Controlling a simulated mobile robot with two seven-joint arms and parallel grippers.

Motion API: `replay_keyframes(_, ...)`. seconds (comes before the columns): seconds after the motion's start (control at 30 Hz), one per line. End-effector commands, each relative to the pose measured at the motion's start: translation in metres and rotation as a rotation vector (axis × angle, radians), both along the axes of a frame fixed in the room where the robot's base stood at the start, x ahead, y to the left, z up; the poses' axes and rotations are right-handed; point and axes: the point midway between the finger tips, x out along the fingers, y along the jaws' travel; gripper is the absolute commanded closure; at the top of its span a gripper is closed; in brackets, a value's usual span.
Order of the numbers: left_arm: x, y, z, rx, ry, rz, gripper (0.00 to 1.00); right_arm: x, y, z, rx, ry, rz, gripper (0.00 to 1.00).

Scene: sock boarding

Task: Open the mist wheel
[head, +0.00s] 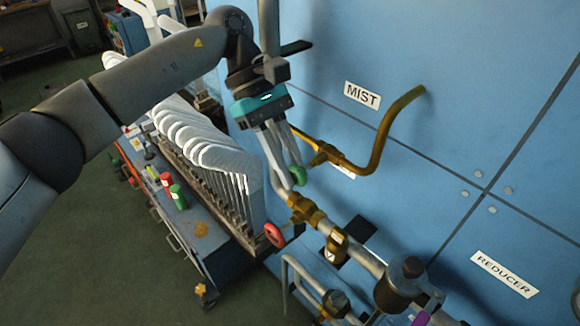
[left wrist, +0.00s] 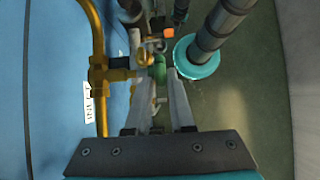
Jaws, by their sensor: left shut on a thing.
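The mist wheel, a small green handwheel (head: 298,176), sits on the brass valve (head: 322,154) of a bent brass pipe below the MIST label (head: 362,95). My left gripper (head: 291,178) reaches down to it with its fingers closed on the wheel. In the left wrist view the green wheel (left wrist: 159,69) shows edge-on between the two fingers (left wrist: 159,80), which hide part of it. I cannot tell how far the wheel is turned. My right gripper is not in view.
A red handwheel (head: 273,235) on another brass valve (head: 304,209) lies just below. White sock forms (head: 205,145) stand in a row on a cart to the left. The blue panel (head: 480,90) is close on the right, with a REDUCER label (head: 504,273) lower down.

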Motion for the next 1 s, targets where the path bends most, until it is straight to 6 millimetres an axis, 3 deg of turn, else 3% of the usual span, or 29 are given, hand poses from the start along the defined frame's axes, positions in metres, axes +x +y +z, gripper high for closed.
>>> replay_keyframes(0.2, 0.000, 0.000, 0.001, -0.001, 0.000, 0.001, 1.00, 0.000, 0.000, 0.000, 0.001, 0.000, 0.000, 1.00)
replay_keyframes(0.23, 0.000, 0.000, 0.001, -0.001, -0.001, 0.001, 0.78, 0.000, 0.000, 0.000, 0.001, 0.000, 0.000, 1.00)
replay_keyframes(0.5, 0.000, 0.000, 0.001, 0.001, -0.001, 0.000, 0.49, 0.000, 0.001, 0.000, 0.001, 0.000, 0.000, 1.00)
replay_keyframes(0.8, 0.002, 0.001, 0.003, 0.001, -0.002, 0.001, 0.49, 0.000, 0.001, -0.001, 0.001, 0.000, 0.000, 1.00)
replay_keyframes(1.0, 0.015, 0.011, 0.025, 0.000, -0.004, 0.004, 0.49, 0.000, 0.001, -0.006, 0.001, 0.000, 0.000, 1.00)
